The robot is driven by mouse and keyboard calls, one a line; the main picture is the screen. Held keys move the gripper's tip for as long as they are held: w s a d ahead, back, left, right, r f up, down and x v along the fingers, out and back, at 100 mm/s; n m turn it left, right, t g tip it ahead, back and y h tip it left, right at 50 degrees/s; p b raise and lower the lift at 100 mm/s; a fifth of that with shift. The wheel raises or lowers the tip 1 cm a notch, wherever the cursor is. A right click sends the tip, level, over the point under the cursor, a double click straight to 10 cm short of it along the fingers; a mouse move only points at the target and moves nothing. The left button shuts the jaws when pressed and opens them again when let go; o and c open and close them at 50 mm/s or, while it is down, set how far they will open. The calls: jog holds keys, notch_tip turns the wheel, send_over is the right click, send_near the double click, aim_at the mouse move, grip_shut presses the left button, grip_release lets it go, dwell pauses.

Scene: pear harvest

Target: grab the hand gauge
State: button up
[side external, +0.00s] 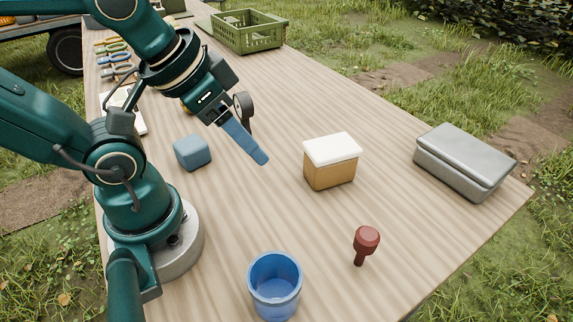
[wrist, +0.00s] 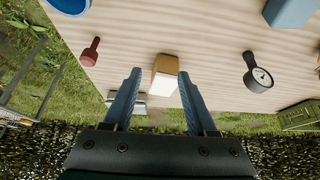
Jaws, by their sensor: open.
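The hand gauge (wrist: 260,79) is dark with a round white dial and a short handle. In the wrist view it lies on the table to the right of my gripper's fingers. In the side view the gauge (side external: 243,103) shows just behind my gripper, which partly hides it. My gripper (side external: 262,160) has blue fingers pointing down and to the right, above the table. In the wrist view its two fingers (wrist: 160,72) are apart with nothing held between them. The gauge is outside the fingers.
A tan box with a white lid (side external: 331,165), a blue block (side external: 192,152), a red knobbed tool (side external: 366,242), a blue cup (side external: 274,286) and a metal case (side external: 462,165) stand on the wooden table (side external: 400,235). A green crate (side external: 248,35) is at the back.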

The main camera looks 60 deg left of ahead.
jog(key=shift+o, duration=0.3)
jog(key=m+g+y, duration=0.5)
jog(key=m+y, duration=0.7)
jog(key=m, duration=0.3)
send_over(245, 100)
jog(key=s+d, duration=0.1)
jog(key=s, duration=0.1)
jog(key=f, duration=0.2)
jog(key=f+m, duration=0.1)
jog(key=w+f+m+y, duration=0.1)
jog(key=f, duration=0.1)
jog(key=w+a+f+m, duration=0.1)
jog(key=shift+w+f+y, duration=0.2)
jog(key=shift+w+y, duration=0.05)
jog(key=shift+y, duration=0.05)
jog(key=shift+s+a+f+m, duration=0.2)
jog(key=shift+f+m, duration=0.1)
jog(key=shift+f, duration=0.3)
jog(key=shift+x, duration=2.4)
grip_shut()
